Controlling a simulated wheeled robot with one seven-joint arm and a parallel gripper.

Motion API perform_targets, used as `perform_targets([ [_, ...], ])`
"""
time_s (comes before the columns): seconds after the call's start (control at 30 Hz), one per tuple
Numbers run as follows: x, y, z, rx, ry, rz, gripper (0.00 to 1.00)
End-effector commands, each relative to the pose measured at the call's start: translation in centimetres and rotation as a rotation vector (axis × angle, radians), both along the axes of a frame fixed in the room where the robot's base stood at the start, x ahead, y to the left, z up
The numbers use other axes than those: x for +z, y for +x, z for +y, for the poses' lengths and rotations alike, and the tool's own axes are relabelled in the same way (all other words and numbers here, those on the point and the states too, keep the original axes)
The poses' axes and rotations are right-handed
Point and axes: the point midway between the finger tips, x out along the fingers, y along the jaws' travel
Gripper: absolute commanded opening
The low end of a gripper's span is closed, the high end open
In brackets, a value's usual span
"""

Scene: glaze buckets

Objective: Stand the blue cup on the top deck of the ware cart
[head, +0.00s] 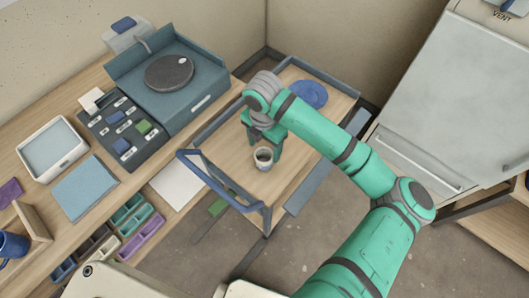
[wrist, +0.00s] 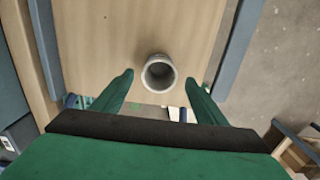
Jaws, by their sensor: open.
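A blue mug (head: 12,245) stands at the far left edge of the head view, partly cut off. The ware cart's top deck (head: 225,150) is pale wood with blue-grey rails. A small grey-white cup (head: 263,157) stands upright on the deck; it also shows in the wrist view (wrist: 159,73). My gripper (head: 265,145) is over the deck beside this cup. In the wrist view my gripper (wrist: 159,80) is open, its fingertips apart on either side of the cup, with nothing clamped. Whether the fingers reach down to the cup's height I cannot tell.
A blue plate (head: 308,95) lies at the deck's far end. A large pale kiln (head: 450,90) stands at right.

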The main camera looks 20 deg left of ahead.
Motion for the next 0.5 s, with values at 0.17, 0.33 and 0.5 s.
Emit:
perform_targets([
  [0.17,3.5,0.0,0.1,0.002,0.0,-0.002,0.66],
  [0.33,5.6,0.0,0.1,0.0,0.0,-0.001,0.66],
  [0.5,6.5,-0.1,0.1,0.0,0.0,0.001,0.66],
])
